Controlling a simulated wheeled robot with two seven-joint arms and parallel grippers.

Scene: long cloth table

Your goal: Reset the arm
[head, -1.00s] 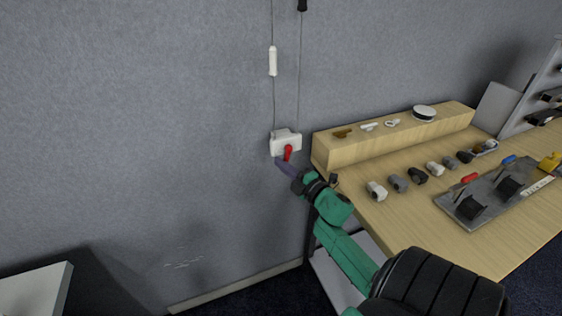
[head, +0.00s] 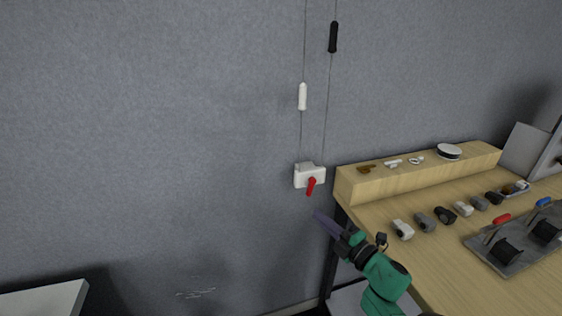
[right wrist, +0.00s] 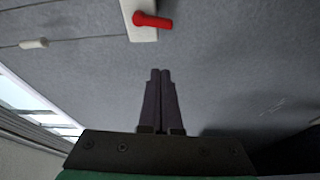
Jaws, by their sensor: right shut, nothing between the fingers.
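My right arm, green with black joints, comes in from the lower right in the head view. Its gripper (head: 318,217) has dark purple fingers, is shut and empty, and is just below a white wall box (head: 303,178) with a red lever (head: 311,187). The lever points down and a gap separates it from the fingertips. In the right wrist view the closed fingers (right wrist: 161,75) lie together, with the red lever (right wrist: 152,20) and white box (right wrist: 140,30) beyond them. My left gripper is not in view.
A white handle (head: 302,96) and a black handle (head: 333,37) hang on cords above the box. At right, a wooden table (head: 440,262) has a raised shelf (head: 420,178), several small fittings and a grey lever plate (head: 505,262). A white surface (head: 42,300) is at lower left.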

